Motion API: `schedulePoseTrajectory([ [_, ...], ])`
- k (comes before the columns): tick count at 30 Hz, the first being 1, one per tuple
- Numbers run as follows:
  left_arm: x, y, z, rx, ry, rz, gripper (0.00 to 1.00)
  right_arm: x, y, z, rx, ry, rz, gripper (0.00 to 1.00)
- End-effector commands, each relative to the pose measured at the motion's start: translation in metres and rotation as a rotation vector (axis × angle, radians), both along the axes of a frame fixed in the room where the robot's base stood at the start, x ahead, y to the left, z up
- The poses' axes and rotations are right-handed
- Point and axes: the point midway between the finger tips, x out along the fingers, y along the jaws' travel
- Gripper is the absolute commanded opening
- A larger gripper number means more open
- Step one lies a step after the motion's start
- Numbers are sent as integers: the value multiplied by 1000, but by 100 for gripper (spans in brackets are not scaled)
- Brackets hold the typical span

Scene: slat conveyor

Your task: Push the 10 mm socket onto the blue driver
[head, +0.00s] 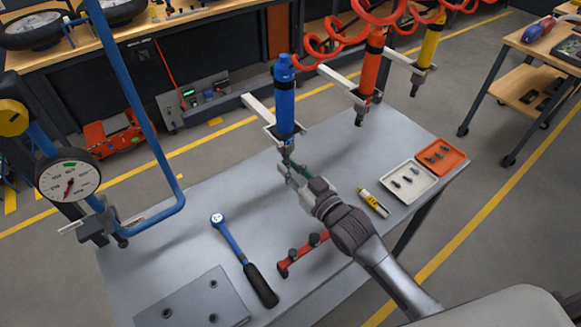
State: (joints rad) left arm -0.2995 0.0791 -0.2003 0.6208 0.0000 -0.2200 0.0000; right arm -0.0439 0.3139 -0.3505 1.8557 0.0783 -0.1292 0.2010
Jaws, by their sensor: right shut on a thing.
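The blue driver (286,98) hangs upright in a white bracket over the far side of the grey workbench, its tip pointing down. My right gripper (289,168) is directly under that tip. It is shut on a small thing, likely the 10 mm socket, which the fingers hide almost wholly. I cannot tell whether the socket touches the driver's tip or sits on it. A red socket rail (298,257) with dark sockets on it lies on the bench in front of my right arm. My left gripper is out of view.
An orange driver (373,65) and a yellow driver (429,45) hang to the right. A ratchet wrench (235,246) and a metal plate (190,300) lie on the bench left of the rail.

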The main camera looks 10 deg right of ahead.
Motion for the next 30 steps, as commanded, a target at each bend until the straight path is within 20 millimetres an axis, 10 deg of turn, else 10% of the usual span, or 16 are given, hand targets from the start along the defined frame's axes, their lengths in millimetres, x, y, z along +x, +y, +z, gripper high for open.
schedulePoseTrajectory([
  [30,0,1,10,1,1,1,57,0,0,11,0,-1,0,0],
])
